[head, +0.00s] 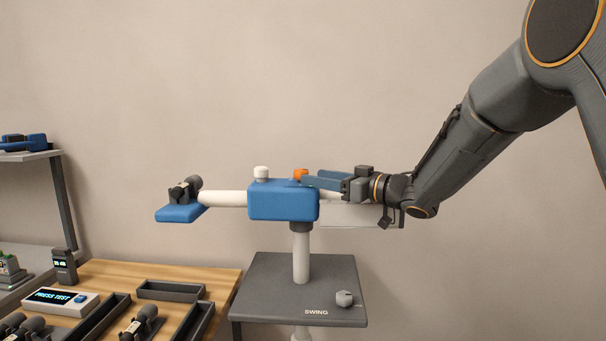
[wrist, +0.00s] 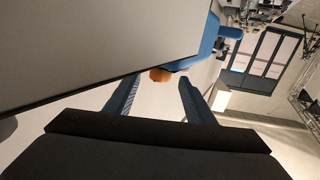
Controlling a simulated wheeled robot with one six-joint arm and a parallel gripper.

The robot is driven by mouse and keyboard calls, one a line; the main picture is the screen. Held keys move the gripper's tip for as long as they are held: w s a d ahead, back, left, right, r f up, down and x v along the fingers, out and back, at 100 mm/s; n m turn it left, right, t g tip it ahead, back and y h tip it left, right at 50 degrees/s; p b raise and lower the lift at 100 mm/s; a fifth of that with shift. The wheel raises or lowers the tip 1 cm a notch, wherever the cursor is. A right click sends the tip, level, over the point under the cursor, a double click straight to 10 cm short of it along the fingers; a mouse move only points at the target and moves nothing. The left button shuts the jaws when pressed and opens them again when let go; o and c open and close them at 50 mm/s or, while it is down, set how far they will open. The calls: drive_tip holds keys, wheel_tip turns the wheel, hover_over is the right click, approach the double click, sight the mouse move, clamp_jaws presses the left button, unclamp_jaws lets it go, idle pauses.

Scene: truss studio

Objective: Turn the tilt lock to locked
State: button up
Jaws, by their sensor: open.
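A blue block (head: 283,203) sits on top of a white post, with an orange knob (head: 300,174) and a white knob (head: 261,173) on its upper side. No tilt label is readable, so I cannot tell for certain which knob is the tilt lock. My gripper (head: 304,181) reaches in from the right, its blue fingers pointing left at the orange knob. In the wrist view my gripper (wrist: 158,84) is open, and the orange knob (wrist: 160,74) shows just beyond and between the fingertips. Contact is not clear.
A pale panel (head: 355,216) lies under my gripper and fills the upper left of the wrist view. A white bar runs left to a blue pad (head: 181,214). A grey stand (head: 290,282) labelled SWING carries a grey knob (head: 344,298). A wooden table (head: 215,279) holds trays.

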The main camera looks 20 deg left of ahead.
drive_tip(key=shift+p+x, duration=0.7)
drive_tip(key=shift+x, duration=2.35)
drive_tip(key=shift+s, duration=0.1)
drive_tip(key=c, duration=1.1)
